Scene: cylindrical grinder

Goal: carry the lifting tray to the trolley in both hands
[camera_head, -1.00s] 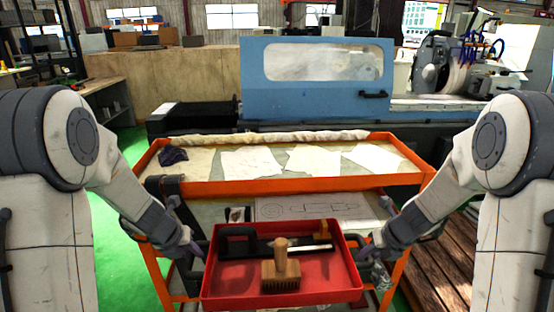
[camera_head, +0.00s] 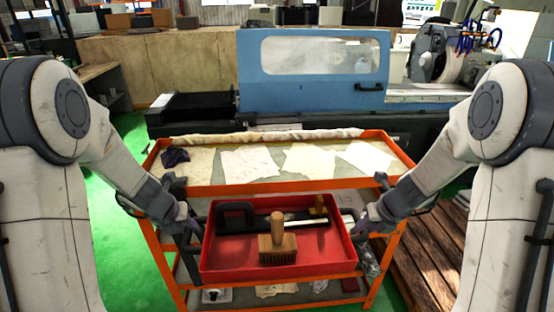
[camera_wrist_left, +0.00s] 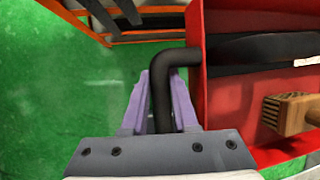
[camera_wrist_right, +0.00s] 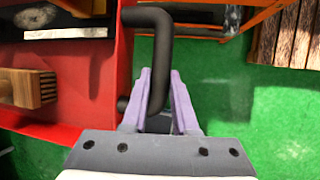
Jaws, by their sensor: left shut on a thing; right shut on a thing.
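The red lifting tray (camera_head: 331,262) is held up level in front of me in the head view, before the orange trolley (camera_head: 300,184). It carries a wooden brush (camera_head: 277,246) and a black-handled tool (camera_head: 237,212). My left gripper (camera_head: 190,226) is shut on the tray's left black handle (camera_wrist_left: 162,105). My right gripper (camera_head: 366,228) is shut on the right handle (camera_wrist_right: 164,60). The tray hides part of the trolley's lower shelves. The trolley's top shelf is above and behind the tray in the picture.
White cloths (camera_head: 250,163), a dark rag (camera_head: 175,157) and a long rolled cloth (camera_head: 265,136) lie on the trolley's top. A blue grinder (camera_head: 312,75) stands behind it. Wooden slatted boards (camera_head: 430,250) lie at right. Green floor (camera_head: 115,240) is open at left.

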